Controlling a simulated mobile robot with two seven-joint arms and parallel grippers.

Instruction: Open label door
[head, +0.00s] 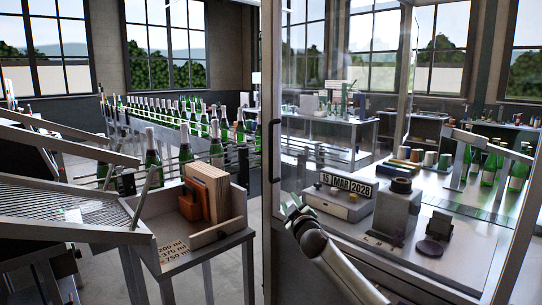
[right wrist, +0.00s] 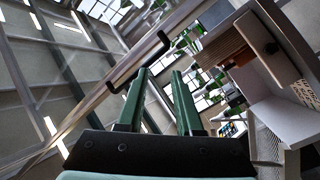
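The label door is a tall clear pane in a grey metal frame (head: 268,80), with a dark bar handle (head: 273,150) on its left edge. I cannot tell whether the door stands fully shut. My right gripper (head: 292,203) is in front of the pane, below and slightly right of the handle. In the right wrist view, its two green fingers (right wrist: 160,72) are apart with nothing between them. The black handle (right wrist: 141,62) shows just beyond the left fingertip, and I see no clear contact. My left gripper is not in view.
Behind the pane, a bench holds a date display (head: 345,184), a grey device (head: 397,210) and several spools. On the left, a small table carries a wooden box (head: 208,190), next to a sloped metal grille (head: 75,205). Green bottles (head: 186,148) line a conveyor behind.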

